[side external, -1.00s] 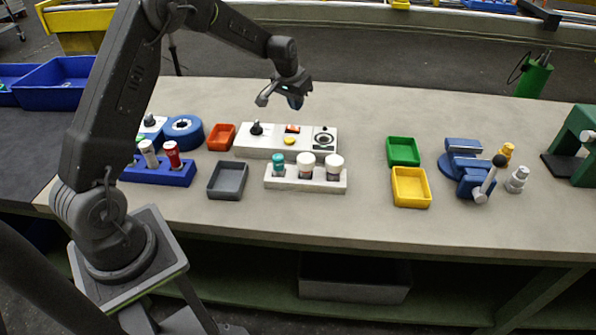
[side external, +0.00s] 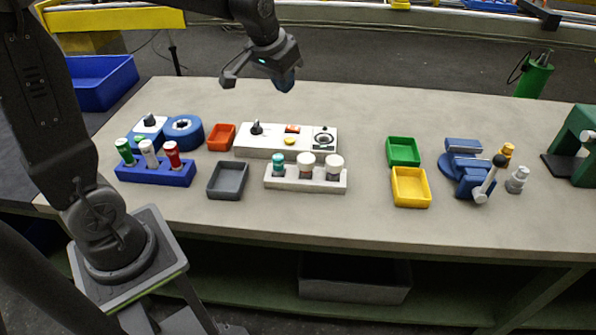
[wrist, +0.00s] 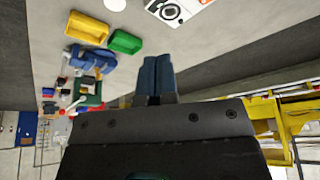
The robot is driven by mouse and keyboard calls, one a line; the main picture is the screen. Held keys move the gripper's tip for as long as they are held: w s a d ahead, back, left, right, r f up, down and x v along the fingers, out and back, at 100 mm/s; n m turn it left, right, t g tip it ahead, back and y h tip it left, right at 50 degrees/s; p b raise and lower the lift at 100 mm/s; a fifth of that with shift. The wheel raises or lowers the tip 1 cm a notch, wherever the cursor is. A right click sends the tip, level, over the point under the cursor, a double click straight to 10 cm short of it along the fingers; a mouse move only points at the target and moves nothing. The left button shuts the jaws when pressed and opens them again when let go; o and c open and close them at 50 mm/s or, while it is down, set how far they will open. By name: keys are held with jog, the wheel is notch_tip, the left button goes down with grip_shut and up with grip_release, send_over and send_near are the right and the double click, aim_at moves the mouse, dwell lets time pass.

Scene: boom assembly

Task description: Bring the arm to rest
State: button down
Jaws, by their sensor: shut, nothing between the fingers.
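My gripper (side external: 284,82) is in the air above the back edge of the bench, apart from everything on it. In the wrist view its two blue fingers (wrist: 156,74) are pressed together with nothing between them. Below it on the bench is a white control panel (side external: 262,142) with a black knob, a yellow button and a round dial.
The bench (side external: 330,225) holds a blue rack (side external: 160,177) of bottles, a white rack (side external: 306,185), a grey tray (side external: 228,180), an orange tray (side external: 221,137), a green tray (side external: 403,151), a yellow tray (side external: 410,187) and a blue vise (side external: 465,170). The bench's front strip is clear.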

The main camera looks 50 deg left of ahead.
jog(key=s+d, duration=0.4)
jog(key=s, duration=0.6)
jog(key=s+d+r+m+t, duration=0.1)
jog(key=s+d, duration=0.3)
jog(key=s, duration=0.6)
jog(key=shift+s+m+h, duration=0.2)
jog(key=shift+m+h, duration=0.1)
